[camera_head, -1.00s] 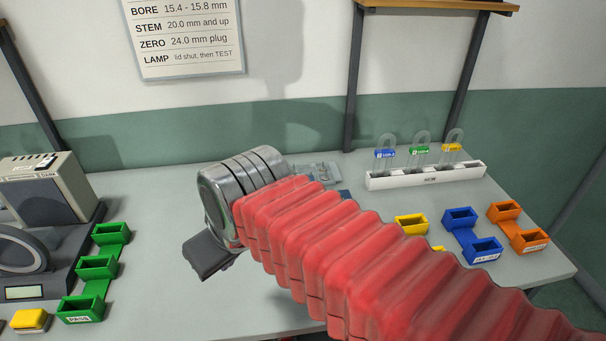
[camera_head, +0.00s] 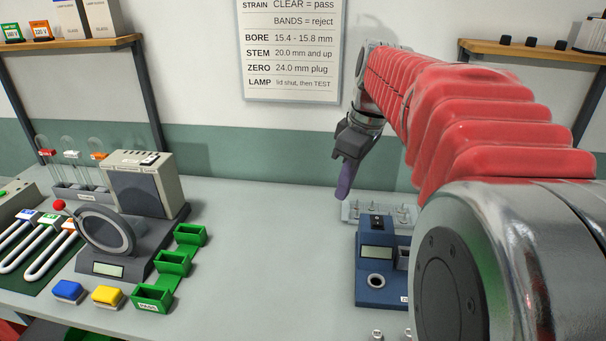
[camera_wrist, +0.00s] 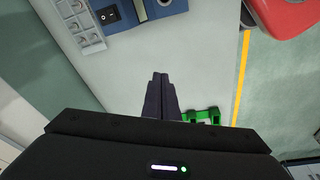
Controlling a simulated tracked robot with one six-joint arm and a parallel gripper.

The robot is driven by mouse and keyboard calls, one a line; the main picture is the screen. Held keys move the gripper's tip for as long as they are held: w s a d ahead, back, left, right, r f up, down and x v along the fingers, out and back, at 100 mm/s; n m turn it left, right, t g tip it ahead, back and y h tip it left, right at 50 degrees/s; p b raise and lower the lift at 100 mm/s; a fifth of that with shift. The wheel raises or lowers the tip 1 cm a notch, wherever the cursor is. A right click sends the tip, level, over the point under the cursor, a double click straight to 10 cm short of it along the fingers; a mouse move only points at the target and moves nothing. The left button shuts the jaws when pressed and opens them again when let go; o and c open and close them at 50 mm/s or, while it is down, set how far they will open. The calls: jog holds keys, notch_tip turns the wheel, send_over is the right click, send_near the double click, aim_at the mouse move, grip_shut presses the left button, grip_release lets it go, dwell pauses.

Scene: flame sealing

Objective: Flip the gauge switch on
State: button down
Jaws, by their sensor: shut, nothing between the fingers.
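The blue gauge (camera_head: 374,286) stands on the bench right of centre in the head view, its right side hidden behind my arm. It has a small screen (camera_head: 376,253), a round port and a black rocker switch (camera_head: 376,222) on top. I cannot tell which way the switch is set. My gripper (camera_head: 344,192) is shut and empty, pointing down above the bench, up and left of the switch and apart from it. In the wrist view the fingers (camera_wrist: 160,80) are together; the gauge (camera_wrist: 168,8) and its switch (camera_wrist: 108,14) show at the top edge.
A clear tray (camera_head: 352,211) lies behind the gauge. Green bins (camera_head: 173,263) and a grey tester with a ring (camera_head: 106,237) stand to the left. A shelf (camera_head: 530,50) is at upper right. The bench between bins and gauge is clear.

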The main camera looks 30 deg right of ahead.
jog(key=w+d+n+y, duration=0.1)
jog(key=w+d+n, duration=0.1)
jog(key=d, duration=0.7)
jog(key=n+y, duration=0.1)
jog(key=n, duration=0.2)
send_over(377, 223)
jog(key=s+d, duration=0.1)
jog(key=d, duration=0.3)
jog(key=shift+s+a+f+g, duration=0.1)
jog(key=shift+s+f+g, duration=0.1)
jog(key=shift+f+g, duration=0.35)
jog(key=shift+f, duration=0.3)
jog(key=x, duration=1.3)
jog(key=shift+s+d+f, duration=0.1)
jog(key=shift+s+d, duration=0.05)
jog(key=shift+d, duration=0.15)
jog(key=shift+f, duration=0.3)
jog(key=shift+s+f, duration=0.1)
jog(key=shift+f, duration=0.1)
